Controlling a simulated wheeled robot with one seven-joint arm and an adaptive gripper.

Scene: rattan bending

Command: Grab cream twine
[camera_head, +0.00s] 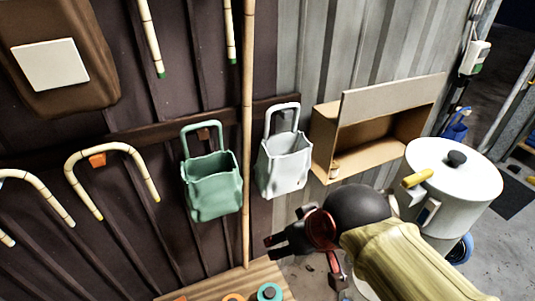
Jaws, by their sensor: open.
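My gripper (270,247) is in the lower middle, its dark fingers pointing left, open, with nothing seen between them. It is in front of the wall, below the white bag and above the table's right end. A small tan, roll-like item (335,169) sits at the lower left front of the cardboard box (321,140). It may be the cream twine, but it is too small to tell. Spools lie at the bottom edge on the wooden table (215,286): a teal one (269,292) and an orange one (233,297), both cut off by the frame. No spool there looks clearly cream.
A green bag (212,187) and a white bag (284,163) hang on the wall, beside a tall upright pole (248,130). Bent rattan canes (110,150) hang at left. A large white lidded pot (455,190) stands at right, close behind my arm.

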